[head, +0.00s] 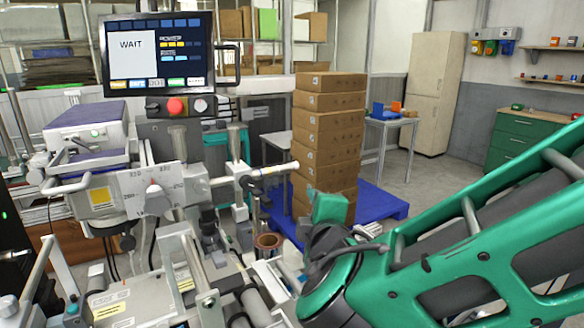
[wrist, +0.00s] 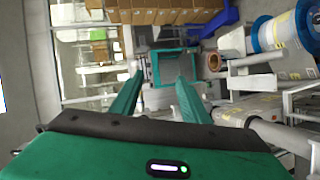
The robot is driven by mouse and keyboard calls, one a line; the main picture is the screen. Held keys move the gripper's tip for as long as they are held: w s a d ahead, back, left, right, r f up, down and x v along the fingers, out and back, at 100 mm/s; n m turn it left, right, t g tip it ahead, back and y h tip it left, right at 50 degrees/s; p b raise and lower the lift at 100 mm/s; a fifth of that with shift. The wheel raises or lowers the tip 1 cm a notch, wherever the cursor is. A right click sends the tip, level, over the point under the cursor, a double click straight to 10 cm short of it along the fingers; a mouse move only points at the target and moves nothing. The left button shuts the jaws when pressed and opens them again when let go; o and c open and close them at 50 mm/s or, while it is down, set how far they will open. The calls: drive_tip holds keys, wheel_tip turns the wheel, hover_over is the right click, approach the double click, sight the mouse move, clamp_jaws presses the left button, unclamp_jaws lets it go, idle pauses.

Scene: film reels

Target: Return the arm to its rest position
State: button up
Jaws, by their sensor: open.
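My green arm reaches in from the right in the head view, and its wrist sits in front of the box stack. My gripper (wrist: 157,92) shows in the wrist view with its two green fingers spread apart and nothing between them. Beyond the fingers is a green-framed part of the machine (wrist: 172,66). In the head view my fingertips are hidden or too unclear to make out. A brown-and-white roll core (head: 268,242) sits on the machine just left of my wrist, apart from it.
A monitor (head: 158,55) reading WAIT stands above the machine, with a red button (head: 176,106) below. Stacked cardboard boxes (head: 328,130) stand on a blue pallet (head: 385,202) behind my wrist. A blue-flanged reel (wrist: 268,35) shows in the wrist view. Open floor lies right of the pallet.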

drive_tip(key=s+d+f+m+g+h, duration=0.1)
drive_tip(key=d+f+m+g+h, duration=0.2)
drive_tip(key=d, duration=0.7)
drive_tip(key=s+d+f+m+g+h, duration=0.1)
drive_tip(key=d+f+m+g+h, duration=0.3)
drive_tip(key=d, duration=0.6)
drive_tip(key=s+d+f+m+g, duration=0.1)
drive_tip(key=d+f+m, duration=0.1)
drive_tip(key=d+m, duration=0.6)
drive_tip(key=s+d+f+m+g+y, duration=0.1)
drive_tip(key=s+d+f+m+g, duration=0.1)
drive_tip(key=s+d, duration=0.35)
drive_tip(key=s+d+f+m+g, duration=0.1)
drive_tip(key=s+d+m+g, duration=0.15)
drive_tip(key=s+d, duration=0.35)
drive_tip(key=s+a+m+g+y, duration=0.1)
drive_tip(key=s+m+y, duration=0.3)
drive_tip(key=s, duration=0.8)
drive_tip(key=shift+s+a+g, duration=0.2)
drive_tip(key=shift+g, duration=0.65)
drive_tip(key=shift+c, duration=1.4)
